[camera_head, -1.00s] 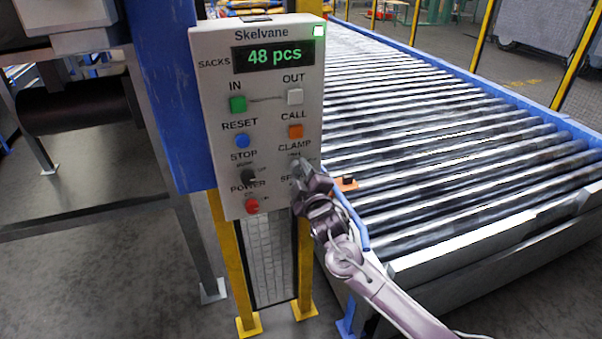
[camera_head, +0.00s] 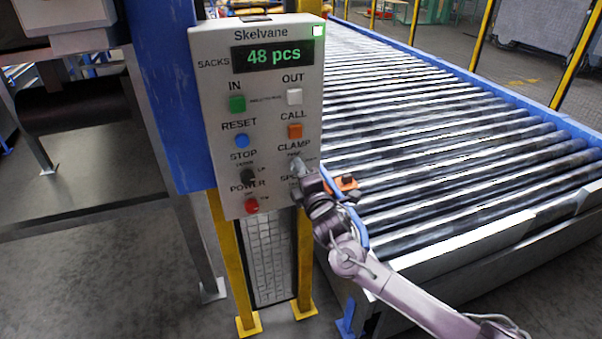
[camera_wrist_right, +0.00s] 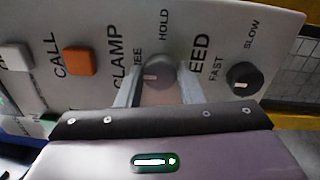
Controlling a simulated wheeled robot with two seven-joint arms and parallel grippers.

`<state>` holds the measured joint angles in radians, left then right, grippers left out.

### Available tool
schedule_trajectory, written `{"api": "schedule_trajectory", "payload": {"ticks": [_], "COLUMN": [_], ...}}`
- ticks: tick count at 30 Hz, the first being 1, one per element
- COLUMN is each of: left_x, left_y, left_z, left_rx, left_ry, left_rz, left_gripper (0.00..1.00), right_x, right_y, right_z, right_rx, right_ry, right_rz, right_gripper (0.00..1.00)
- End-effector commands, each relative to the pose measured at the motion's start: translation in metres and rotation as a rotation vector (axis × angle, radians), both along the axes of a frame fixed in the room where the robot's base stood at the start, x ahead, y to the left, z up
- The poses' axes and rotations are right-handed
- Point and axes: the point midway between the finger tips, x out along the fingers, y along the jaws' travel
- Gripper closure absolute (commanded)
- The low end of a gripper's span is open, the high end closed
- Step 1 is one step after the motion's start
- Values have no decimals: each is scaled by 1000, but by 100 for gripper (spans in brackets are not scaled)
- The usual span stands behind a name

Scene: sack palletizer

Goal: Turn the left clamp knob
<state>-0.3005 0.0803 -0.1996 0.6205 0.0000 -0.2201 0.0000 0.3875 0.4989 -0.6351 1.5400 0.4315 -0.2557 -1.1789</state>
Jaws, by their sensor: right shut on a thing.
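The grey clamp knob (camera_wrist_right: 158,76) is on the Skelvane control panel (camera_head: 215,100), between the words FREE, partly covered, and HOLD. It has a short pale mark. My right gripper (camera_wrist_right: 158,88) has one finger on each side of this knob and is shut on it. In the head view the right gripper (camera_head: 299,170) reaches the panel just under the CLAMP label and hides most of the knob. My left gripper is not in view.
A black speed knob (camera_wrist_right: 243,76) sits close beside the right gripper. An orange call button (camera_head: 295,131), a black selector (camera_head: 248,176) and a red power button (camera_head: 252,205) are on the same panel. A roller conveyor (camera_head: 450,130) runs behind on the right.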

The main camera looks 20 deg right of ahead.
Motion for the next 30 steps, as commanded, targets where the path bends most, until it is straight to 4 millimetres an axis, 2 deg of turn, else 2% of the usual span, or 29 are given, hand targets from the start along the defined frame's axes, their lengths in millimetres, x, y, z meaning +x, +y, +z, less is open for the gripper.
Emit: {"api": "schedule_trajectory", "payload": {"ticks": [15,16,20,30], "left_x": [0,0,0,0], "left_y": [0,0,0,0], "left_z": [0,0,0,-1], "left_rx": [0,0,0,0], "left_ry": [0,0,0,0], "left_rz": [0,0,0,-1], "left_gripper": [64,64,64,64], "right_x": [0,0,0,-3], "right_y": [1,1,1,0], "right_z": [-2,-2,-1,-1], "right_rx": [-18,-18,-17,-16], "right_ry": [3,3,2,1], "right_rz": [2,2,1,1], "right_gripper": [89,62,45,44]}}
